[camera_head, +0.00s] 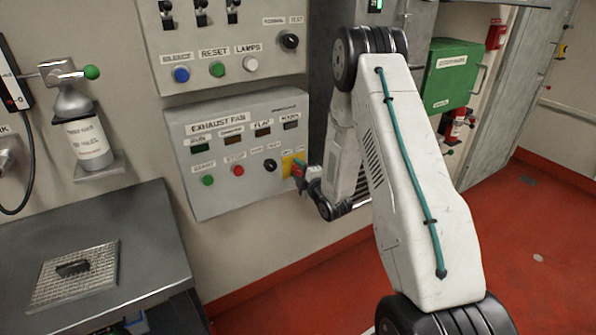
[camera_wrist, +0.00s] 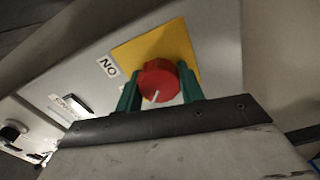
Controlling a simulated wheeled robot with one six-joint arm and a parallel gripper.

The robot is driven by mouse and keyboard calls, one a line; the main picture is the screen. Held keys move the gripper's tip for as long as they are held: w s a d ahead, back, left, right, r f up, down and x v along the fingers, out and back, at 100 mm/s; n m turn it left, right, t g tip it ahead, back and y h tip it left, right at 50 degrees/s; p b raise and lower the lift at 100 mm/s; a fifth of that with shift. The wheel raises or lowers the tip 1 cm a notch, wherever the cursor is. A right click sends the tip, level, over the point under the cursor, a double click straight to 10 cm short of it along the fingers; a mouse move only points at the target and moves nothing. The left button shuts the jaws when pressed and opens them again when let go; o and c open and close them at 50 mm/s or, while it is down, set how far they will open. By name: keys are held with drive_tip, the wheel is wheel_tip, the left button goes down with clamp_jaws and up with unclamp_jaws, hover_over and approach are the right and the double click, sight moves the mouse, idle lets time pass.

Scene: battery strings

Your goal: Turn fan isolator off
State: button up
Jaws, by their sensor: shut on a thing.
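The fan isolator is a red round knob (camera_wrist: 157,82) with a white pointer line on a yellow plate (camera_wrist: 180,40). In the wrist view the two green fingers of my gripper (camera_wrist: 158,92) are on either side of the knob, shut on it. The white line points down and slightly left in that view. A label reading "ON" (camera_wrist: 108,67) is beside the plate. In the head view the yellow plate (camera_head: 288,165) is at the lower right of the exhaust fan panel (camera_head: 240,200), with my gripper (camera_head: 300,172) against it, hiding most of the knob.
The exhaust fan panel also has a green button (camera_head: 208,180), a red button (camera_head: 238,170) and a black knob (camera_head: 270,165). Another panel (camera_head: 215,40) is above it. A metal bench (camera_head: 160,220) stands at the left. The red floor (camera_head: 290,300) is open below the panel.

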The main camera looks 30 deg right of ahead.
drive_tip(key=o, duration=1)
drive_tip(key=s, duration=0.8)
drive_tip(key=shift+a, duration=0.1)
